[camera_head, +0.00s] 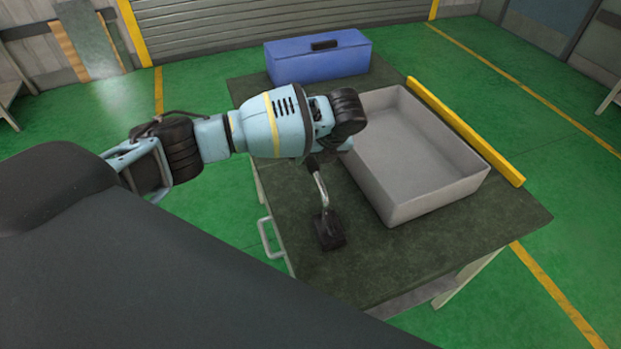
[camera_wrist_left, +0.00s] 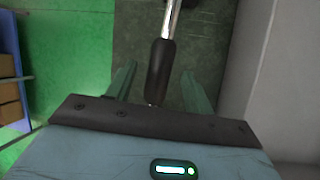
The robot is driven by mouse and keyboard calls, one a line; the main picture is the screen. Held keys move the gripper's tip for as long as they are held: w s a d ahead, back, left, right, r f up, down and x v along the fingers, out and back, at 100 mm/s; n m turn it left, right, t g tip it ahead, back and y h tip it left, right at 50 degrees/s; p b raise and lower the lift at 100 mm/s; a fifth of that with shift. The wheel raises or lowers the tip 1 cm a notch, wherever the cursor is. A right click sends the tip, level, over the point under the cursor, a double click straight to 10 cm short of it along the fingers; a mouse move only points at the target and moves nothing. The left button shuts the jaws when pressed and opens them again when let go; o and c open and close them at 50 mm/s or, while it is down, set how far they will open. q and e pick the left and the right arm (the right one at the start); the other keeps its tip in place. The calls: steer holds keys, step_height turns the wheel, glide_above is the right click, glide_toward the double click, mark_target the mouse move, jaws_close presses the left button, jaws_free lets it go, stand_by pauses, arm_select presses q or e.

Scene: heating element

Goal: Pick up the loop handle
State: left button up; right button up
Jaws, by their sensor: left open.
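A bent metal rod (camera_head: 321,186) rises from a small black block (camera_head: 329,230) on the dark table. Its upper end carries a black grip (camera_wrist_left: 161,69), seen in the left wrist view; I take this piece as the loop handle, though no closed loop shows. My left gripper (camera_wrist_left: 158,80) is open, with one finger on each side of the black grip. Contact with the grip cannot be told. In the head view my left wrist hides the fingers and most of the grip. My right gripper is not in view.
A grey open tray (camera_head: 440,203) stands to the right of the rod. A yellow bar (camera_head: 465,130) lies along its far right side. A blue box (camera_head: 318,58) stands at the table's back. A pale side handle (camera_head: 264,238) is at the table's left edge. The table front (camera_head: 400,260) is clear.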

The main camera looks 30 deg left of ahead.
arm_select(q)
steer(key=shift+x, duration=1.4)
steer(key=shift+c, duration=0.2)
jaws_close()
steer(key=shift+r, duration=0.15)
